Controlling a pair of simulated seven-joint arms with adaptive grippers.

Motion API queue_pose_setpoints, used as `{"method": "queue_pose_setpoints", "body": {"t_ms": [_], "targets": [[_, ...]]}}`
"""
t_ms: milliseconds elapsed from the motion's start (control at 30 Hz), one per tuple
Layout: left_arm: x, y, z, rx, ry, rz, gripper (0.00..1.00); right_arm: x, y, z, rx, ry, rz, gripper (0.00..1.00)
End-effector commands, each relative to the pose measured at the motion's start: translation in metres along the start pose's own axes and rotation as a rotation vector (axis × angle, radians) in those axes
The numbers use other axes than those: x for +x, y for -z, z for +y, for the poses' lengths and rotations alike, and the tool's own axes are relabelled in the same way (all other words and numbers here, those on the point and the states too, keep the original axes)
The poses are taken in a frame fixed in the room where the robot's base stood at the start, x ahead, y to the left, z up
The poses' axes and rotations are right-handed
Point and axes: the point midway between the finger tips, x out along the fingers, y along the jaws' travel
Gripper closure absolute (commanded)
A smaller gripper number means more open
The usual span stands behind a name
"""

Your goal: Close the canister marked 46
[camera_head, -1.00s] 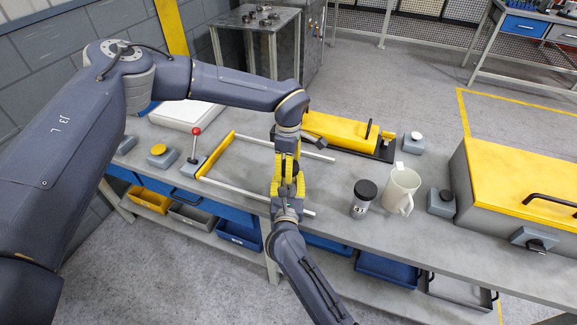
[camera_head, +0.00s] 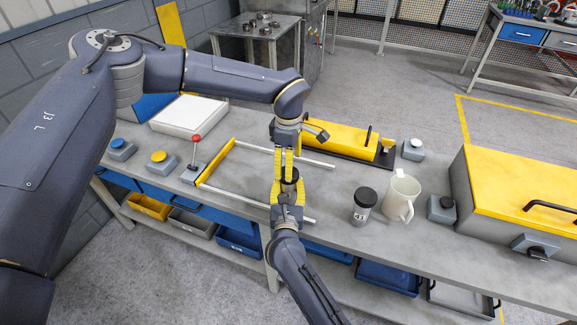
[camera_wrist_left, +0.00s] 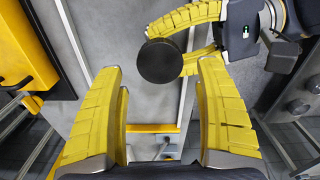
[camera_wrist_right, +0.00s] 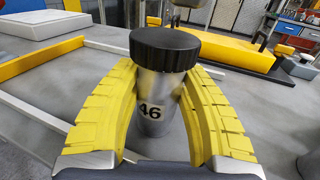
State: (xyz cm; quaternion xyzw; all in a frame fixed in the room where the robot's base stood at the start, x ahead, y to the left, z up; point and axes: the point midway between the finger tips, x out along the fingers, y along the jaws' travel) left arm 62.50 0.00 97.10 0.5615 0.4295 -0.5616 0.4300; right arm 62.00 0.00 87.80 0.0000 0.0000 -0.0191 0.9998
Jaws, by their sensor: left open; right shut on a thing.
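The silver canister marked 46 (camera_wrist_right: 150,105) stands upright between the yellow fingers of my right gripper (camera_head: 288,190), which is shut on it above the bench. Its black lid (camera_wrist_right: 165,48) sits on top; I cannot tell how tightly it is on. In the left wrist view the lid shows as a dark round disc (camera_wrist_left: 160,62), apart from both fingers. My left gripper (camera_head: 284,165) is open and empty, just above the lid, with its fingers pointing down at it. In the head view the fingers hide part of the canister.
A second black-lidded canister (camera_head: 363,206) and a cream mug (camera_head: 401,196) stand on the bench to the right. A yellow-ended frame with pale rails (camera_head: 215,163) lies beneath the grippers. A red-knobbed lever (camera_head: 195,150) and yellow box (camera_head: 340,135) are nearby.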

Motion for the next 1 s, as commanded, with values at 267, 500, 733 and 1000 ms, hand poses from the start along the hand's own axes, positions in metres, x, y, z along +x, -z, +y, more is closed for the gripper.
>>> {"method": "queue_pose_setpoints", "body": {"t_ms": [267,500,733,1000], "targets": [[0.006,-0.001,-0.003,-0.003,0.011,-0.009,0.26,0.000,0.000,0.000,0.000,0.000,0.000,1.00],[-0.003,-0.015,-0.001,-0.176,0.007,-0.064,0.26,0.000,0.000,0.000,0.000,0.000,0.000,1.00],[-0.015,-0.014,0.001,-0.551,0.012,-0.063,0.26,0.000,0.000,0.000,0.000,0.000,0.000,1.00],[-0.029,-0.009,0.003,-0.985,0.009,-0.045,0.26,0.000,0.000,0.000,0.000,0.000,0.000,1.00]]}}
